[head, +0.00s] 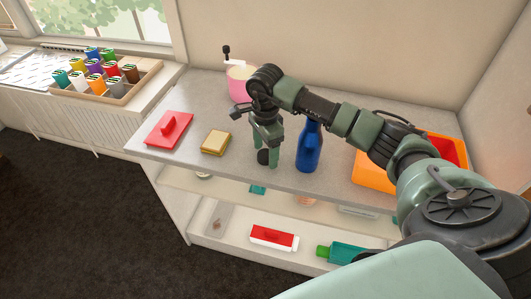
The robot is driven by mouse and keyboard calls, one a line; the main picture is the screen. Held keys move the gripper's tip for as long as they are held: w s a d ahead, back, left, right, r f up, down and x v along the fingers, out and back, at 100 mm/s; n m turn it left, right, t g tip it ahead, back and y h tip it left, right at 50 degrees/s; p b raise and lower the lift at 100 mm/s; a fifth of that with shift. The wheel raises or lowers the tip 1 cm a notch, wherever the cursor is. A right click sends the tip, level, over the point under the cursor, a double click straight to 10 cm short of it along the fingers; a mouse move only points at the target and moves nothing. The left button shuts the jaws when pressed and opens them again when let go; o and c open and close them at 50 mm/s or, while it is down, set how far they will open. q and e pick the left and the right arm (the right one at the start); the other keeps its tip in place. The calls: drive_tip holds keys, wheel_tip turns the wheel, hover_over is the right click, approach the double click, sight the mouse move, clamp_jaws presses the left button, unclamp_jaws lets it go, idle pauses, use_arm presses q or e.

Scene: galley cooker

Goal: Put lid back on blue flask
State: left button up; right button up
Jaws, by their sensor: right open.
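The blue flask (308,150) stands upright on the grey counter, right of my right gripper. Its neck is partly covered by my right arm, so I cannot see its top clearly. My right gripper (267,148) points down over the counter and is open. A small dark round piece (263,157), which looks like the lid, is at its fingertips, low by the counter. I cannot tell whether the fingers touch it. My left gripper is not in view.
A red flat item (169,129) with a handle and a yellow sponge-like block (215,142) lie on the counter at the left. A pink pot (239,88) stands behind my gripper. An orange tray (373,174) is at the right. Shelves with items lie below.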

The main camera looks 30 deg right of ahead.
idle(0.3)
drive_tip(key=c, duration=1.4)
drive_tip(key=shift+o, duration=0.2)
wheel_tip(320, 180, up, 11)
drive_tip(key=b, duration=0.3)
wheel_tip(320, 180, up, 9)
drive_tip(key=p, duration=0.1)
hover_over(265, 154)
